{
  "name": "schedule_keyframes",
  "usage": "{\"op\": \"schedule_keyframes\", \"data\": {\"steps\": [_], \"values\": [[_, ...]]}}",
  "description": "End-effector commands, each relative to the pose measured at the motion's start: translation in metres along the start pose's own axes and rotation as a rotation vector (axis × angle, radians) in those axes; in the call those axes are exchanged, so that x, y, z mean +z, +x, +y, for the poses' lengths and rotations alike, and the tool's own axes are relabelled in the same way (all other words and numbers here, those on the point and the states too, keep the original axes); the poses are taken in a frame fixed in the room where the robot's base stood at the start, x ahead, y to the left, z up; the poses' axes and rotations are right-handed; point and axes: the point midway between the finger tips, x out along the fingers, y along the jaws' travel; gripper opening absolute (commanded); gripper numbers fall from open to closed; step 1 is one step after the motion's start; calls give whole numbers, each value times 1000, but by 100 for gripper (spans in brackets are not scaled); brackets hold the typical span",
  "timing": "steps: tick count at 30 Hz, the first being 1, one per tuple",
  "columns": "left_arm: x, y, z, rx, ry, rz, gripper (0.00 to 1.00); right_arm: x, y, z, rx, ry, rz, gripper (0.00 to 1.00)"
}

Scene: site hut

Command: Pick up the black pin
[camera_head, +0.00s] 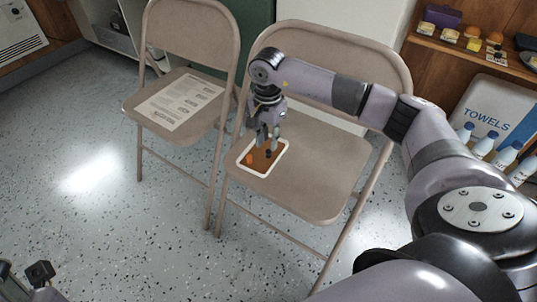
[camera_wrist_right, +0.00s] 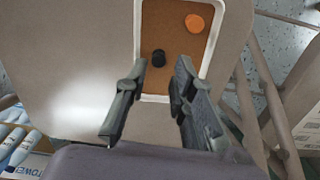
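The black pin (camera_head: 267,153) stands on the brown surface of a small white-rimmed tray (camera_head: 279,161) on the right folding chair. In the right wrist view the black pin (camera_wrist_right: 158,58) is a short dark round piece just beyond the fingertips, between their lines. My right gripper (camera_head: 266,143) points down over the tray. Its two fingers in the wrist view (camera_wrist_right: 162,68) are apart with nothing between them. My left gripper (camera_head: 24,273) shows only in part at the bottom left corner, and its fingers cannot be made out clearly.
An orange piece (camera_wrist_right: 194,22) lies on the same tray, near the black pin; the head view shows it too (camera_head: 249,158). The right chair's seat (camera_head: 310,187) is otherwise bare. The left chair holds a printed sheet (camera_head: 180,102). Bottles (camera_head: 484,146) and a towels box stand at the right.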

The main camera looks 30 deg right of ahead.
Motion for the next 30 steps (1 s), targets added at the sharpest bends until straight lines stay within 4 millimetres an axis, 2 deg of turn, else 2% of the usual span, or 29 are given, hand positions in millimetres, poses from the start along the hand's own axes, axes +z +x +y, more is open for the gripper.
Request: {"op": "schedule_keyframes", "data": {"steps": [2,4,9,17,26,30], "values": [[-12,-6,1,1,-5,72,36,0,11,1,1,0,0,24],[-9,-16,1,1,-4,65,36,0,27,2,1,1,-1,24],[-7,-19,1,1,-4,63,36,-1,41,2,-1,1,-1,24],[-7,-19,1,1,-4,62,36,-1,42,1,-1,0,0,24],[-7,-19,1,1,-4,61,36,0,42,1,-1,0,0,4],[-7,-19,1,1,-4,61,36,0,42,1,-1,0,0,3]]}}
